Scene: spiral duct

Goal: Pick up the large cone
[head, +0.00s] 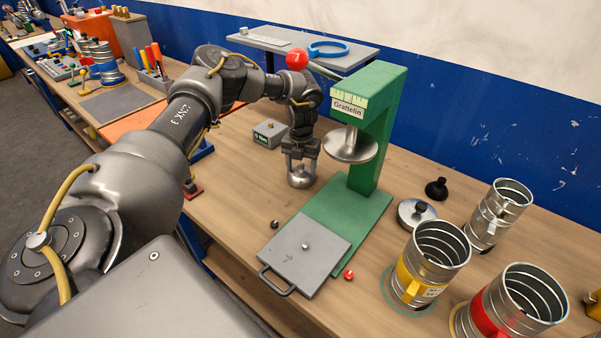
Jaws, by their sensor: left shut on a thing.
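My left gripper (301,165) points down in the middle of the head view. It is shut on a silver, rounded metal piece (301,179), which looks like the large cone; the fingers hide its top. The piece is at or just above the wooden table, left of the green press; I cannot tell whether it touches the table. My right gripper is not in view.
The green press (376,130) with its round silver plate (351,146) stands close right of the gripper. A small grey box (270,133) is just behind. A grey plate with handle (304,252) lies in front. Ribbed metal cans (432,257) and a silver lid (416,213) stand right.

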